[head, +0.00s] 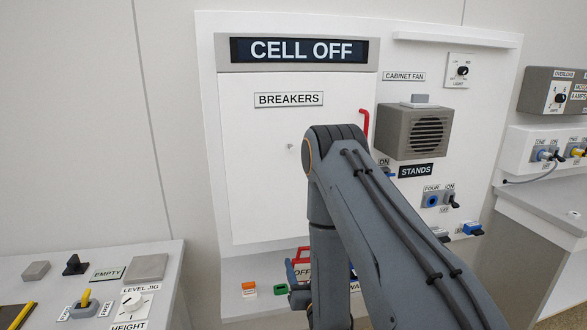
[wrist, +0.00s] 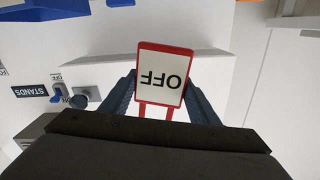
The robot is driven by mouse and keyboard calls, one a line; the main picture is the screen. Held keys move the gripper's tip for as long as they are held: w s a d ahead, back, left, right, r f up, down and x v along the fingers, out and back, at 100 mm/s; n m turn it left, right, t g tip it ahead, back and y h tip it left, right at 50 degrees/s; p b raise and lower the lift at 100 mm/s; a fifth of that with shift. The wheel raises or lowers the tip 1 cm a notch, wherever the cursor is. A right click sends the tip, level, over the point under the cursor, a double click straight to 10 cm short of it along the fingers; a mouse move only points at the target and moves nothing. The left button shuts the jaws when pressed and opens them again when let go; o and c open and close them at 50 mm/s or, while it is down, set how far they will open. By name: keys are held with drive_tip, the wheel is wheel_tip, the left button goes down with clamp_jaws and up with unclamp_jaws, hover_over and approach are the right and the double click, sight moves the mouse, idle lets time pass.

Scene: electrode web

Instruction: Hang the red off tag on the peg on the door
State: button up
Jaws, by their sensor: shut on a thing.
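The red off tag (wrist: 162,75) has a red frame around a white face reading OFF, upside down in the wrist view. My gripper (wrist: 160,92) is shut on it, with a dark finger at each side. In the head view the tag (head: 302,271) is low, below the door, partly hidden by my arm. The white door (head: 262,190) is labelled BREAKERS and looks closed. The small peg (head: 290,146) sticks out of the door below that label, up and slightly left of the tag. A red handle (head: 364,126) is at the door's right edge.
A grey fan box (head: 415,132) juts from the panel right of the door. Switches (head: 432,201) sit lower right. Orange and green blocks (head: 249,289) lie on the ledge below the door. A bench (head: 165,262) with a level jig stands at left.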

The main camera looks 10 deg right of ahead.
drive_tip(key=w+r+n+y+p, duration=0.1)
drive_tip(key=w+r+p, duration=0.2)
drive_tip(key=r, duration=1.1)
drive_tip(key=n+y+p, duration=0.1)
drive_tip(key=n+p, duration=0.1)
drive_tip(key=n, duration=0.1)
approach(288, 161)
drive_tip(key=shift+g, duration=0.3)
drive_tip(key=shift+w+a+r+b, duration=0.15)
drive_tip(key=shift+w+b, duration=0.1)
drive_tip(key=shift+w, duration=1.3)
drive_tip(key=shift+w+a+r+b, duration=0.1)
drive_tip(key=shift+w+a+b, duration=0.1)
drive_tip(key=shift+w, duration=1.3)
drive_tip(key=shift+w+f+b, duration=0.1)
drive_tip(key=shift+b, duration=0.3)
drive_tip(key=shift+b, duration=0.4)
drive_tip(key=o, duration=1.3)
drive_tip(key=shift+d+f, duration=0.1)
drive_tip(key=shift+d, duration=0.05)
